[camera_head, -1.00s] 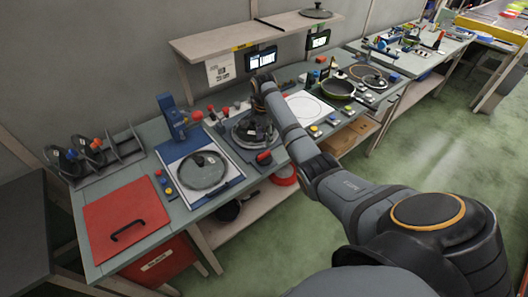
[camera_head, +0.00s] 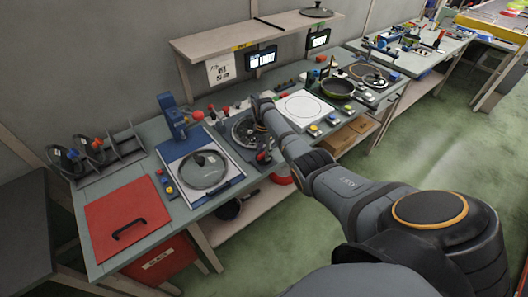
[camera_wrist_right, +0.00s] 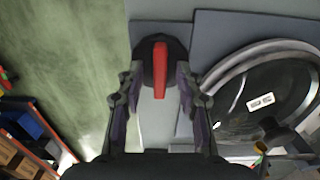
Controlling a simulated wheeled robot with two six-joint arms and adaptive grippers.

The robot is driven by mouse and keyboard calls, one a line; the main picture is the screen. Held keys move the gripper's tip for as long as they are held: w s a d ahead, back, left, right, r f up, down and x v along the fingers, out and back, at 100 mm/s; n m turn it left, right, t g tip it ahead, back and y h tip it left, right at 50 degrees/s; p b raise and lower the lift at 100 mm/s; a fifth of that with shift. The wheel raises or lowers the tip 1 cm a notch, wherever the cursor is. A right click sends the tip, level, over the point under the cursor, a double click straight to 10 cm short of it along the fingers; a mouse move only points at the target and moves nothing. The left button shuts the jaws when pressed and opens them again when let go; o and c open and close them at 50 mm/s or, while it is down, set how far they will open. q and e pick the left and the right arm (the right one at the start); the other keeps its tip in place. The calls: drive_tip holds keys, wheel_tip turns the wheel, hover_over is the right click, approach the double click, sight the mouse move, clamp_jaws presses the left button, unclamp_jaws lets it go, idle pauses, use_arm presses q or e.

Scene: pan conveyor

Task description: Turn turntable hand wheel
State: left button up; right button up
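The turntable (camera_head: 242,131) is a dark round plate on the bench, left of my right wrist; part of it also shows at the right of the right wrist view (camera_wrist_right: 270,95). The hand wheel, a dark round knob with a red bar (camera_wrist_right: 160,68), sits beside it near the bench's front edge. It also shows small and partly covered in the head view (camera_head: 263,157). My right gripper (camera_wrist_right: 159,85) is open, pointing down, its fingers on either side of the red bar. I see no grip on it; whether they touch cannot be told. My left gripper is not in view.
A glass lid (camera_head: 204,169) lies on the blue-edged white board left of the turntable. A red panel with a black handle (camera_head: 126,218) lies farther left. A white plate (camera_head: 303,106) and a frying pan (camera_head: 337,87) are to the right. Green floor lies free in front.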

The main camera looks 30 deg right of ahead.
clamp_jaws()
drive_tip(key=shift+r+n, duration=0.1)
drive_tip(key=shift+n, duration=0.3)
drive_tip(key=n+p, duration=0.1)
drive_tip(key=n, duration=0.2)
drive_tip(key=n+p, duration=0.1)
drive_tip(key=n, duration=0.2)
drive_tip(key=shift+n, duration=0.3)
drive_tip(key=n, duration=1.2)
drive_tip(key=shift+n+p, duration=0.3)
drive_tip(key=shift+n, duration=0.1)
